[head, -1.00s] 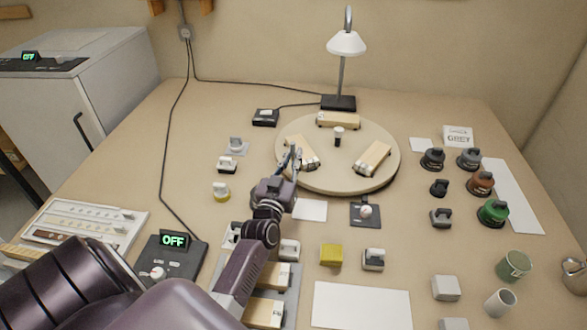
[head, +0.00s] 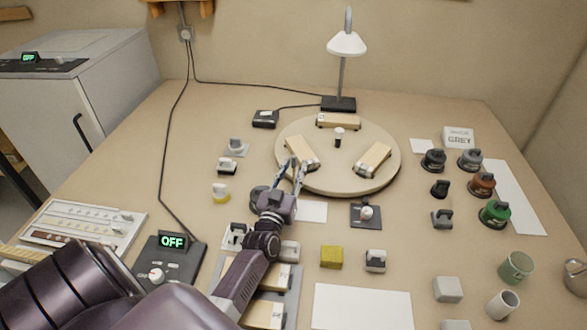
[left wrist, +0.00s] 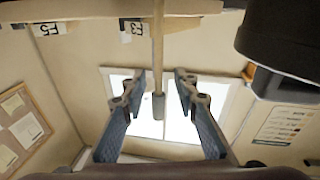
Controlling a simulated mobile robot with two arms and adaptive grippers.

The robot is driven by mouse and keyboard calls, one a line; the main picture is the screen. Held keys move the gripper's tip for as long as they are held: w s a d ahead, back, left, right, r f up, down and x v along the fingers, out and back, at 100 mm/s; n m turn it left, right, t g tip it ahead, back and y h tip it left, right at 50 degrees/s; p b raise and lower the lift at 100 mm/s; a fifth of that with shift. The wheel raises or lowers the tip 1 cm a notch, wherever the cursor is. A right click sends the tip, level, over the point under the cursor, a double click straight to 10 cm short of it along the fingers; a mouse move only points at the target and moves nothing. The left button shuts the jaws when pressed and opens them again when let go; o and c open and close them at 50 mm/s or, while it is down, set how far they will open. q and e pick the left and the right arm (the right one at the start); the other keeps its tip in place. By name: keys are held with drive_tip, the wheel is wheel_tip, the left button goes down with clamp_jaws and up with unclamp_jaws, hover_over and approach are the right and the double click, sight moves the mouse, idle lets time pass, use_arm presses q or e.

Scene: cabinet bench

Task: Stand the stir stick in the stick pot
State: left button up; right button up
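My left gripper (head: 297,167) reaches over the near left edge of the round turntable (head: 335,185), its two fingers apart near a wooden block (head: 301,153). In the left wrist view the fingers (left wrist: 157,95) are open. A thin pale stick (left wrist: 158,45) with a grey end shows between them with gaps on both sides; I cannot tell whether it is the stir stick. No stir stick is clear in the head view. A white cup (head: 503,304) stands at the lower right, but I cannot tell whether it is the stick pot. My right gripper is out of view.
A green mug (head: 516,267) and metal jug (head: 576,277) stand at the right. Several dark-based pots, including a green one (head: 495,213), stand behind them. A lamp (head: 346,45) stands behind the turntable. A yellow block (head: 331,257) sits near the middle.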

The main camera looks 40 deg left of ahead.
use_arm(q)
drive_tip(key=shift+r, duration=0.2)
drive_tip(key=shift+s+d+f, duration=0.1)
drive_tip(key=shift+s+f, duration=0.05)
drive_tip(key=shift+s, duration=0.15)
drive_tip(key=v, duration=0.6)
drive_tip(key=shift+o, duration=0.5)
drive_tip(key=shift+s+d, duration=0.1)
drive_tip(key=shift+s, duration=0.2)
drive_tip(key=shift+m+g, duration=0.3)
drive_tip(key=shift+g, duration=0.1)
drive_tip(key=shift+w+a+r+p, duration=0.4)
drive_tip(key=shift+w+r+p, duration=0.1)
drive_tip(key=shift+w+p, duration=0.65)
drive_tip(key=shift+w+a+r+p, duration=0.35)
drive_tip(key=shift+w+r+p, duration=0.15)
drive_tip(key=shift+w+p, duration=0.6)
drive_tip(key=shift+w+a+r+p, duration=0.4)
drive_tip(key=shift+w+r+p, duration=0.1)
drive_tip(key=shift+w+p, duration=0.6)
